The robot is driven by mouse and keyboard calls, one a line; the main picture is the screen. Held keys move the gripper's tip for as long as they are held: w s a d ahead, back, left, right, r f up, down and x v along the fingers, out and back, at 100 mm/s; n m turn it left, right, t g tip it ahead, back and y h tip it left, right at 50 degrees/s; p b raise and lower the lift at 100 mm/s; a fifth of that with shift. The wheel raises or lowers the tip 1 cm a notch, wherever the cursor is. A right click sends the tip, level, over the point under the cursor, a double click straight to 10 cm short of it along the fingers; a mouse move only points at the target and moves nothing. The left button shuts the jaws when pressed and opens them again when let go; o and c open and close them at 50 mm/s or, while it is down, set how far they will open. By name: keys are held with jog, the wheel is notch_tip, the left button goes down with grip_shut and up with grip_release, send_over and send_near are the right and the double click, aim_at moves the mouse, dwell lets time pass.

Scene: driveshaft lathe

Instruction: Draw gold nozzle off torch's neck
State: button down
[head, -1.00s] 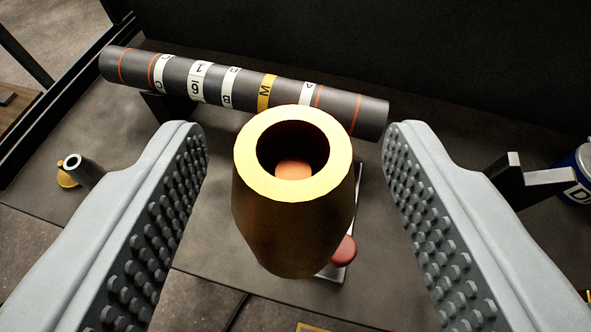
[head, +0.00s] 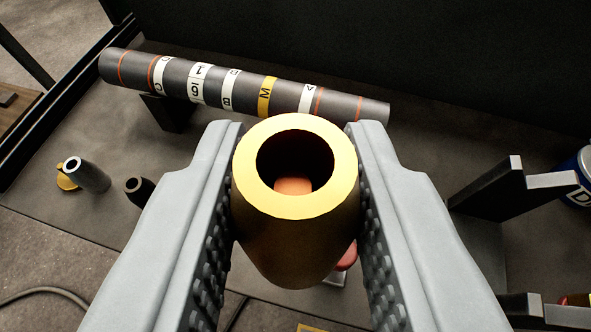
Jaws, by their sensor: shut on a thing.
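The gold nozzle (head: 298,250) stands in the middle of the head view, its open round mouth facing me. An orange-copper tip (head: 293,186) shows inside the bore. My gripper (head: 298,180) is shut on the nozzle, with one studded pad against its left side and the other against its right. The torch's neck is hidden behind the nozzle. A small red part (head: 347,257) and a bit of pale metal show just below it at the right.
A dark shaft with white and yellow lettered bands (head: 225,84) lies on supports behind the nozzle. A grey sleeve (head: 88,174) and a dark one (head: 138,188) stand at the left. A dark bracket (head: 515,195) and a blue can (head: 580,178) are at the right.

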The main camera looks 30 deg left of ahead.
aim_at(309, 163)
jog(key=shift+r, duration=2.95)
jog(key=shift+f, duration=0.1)
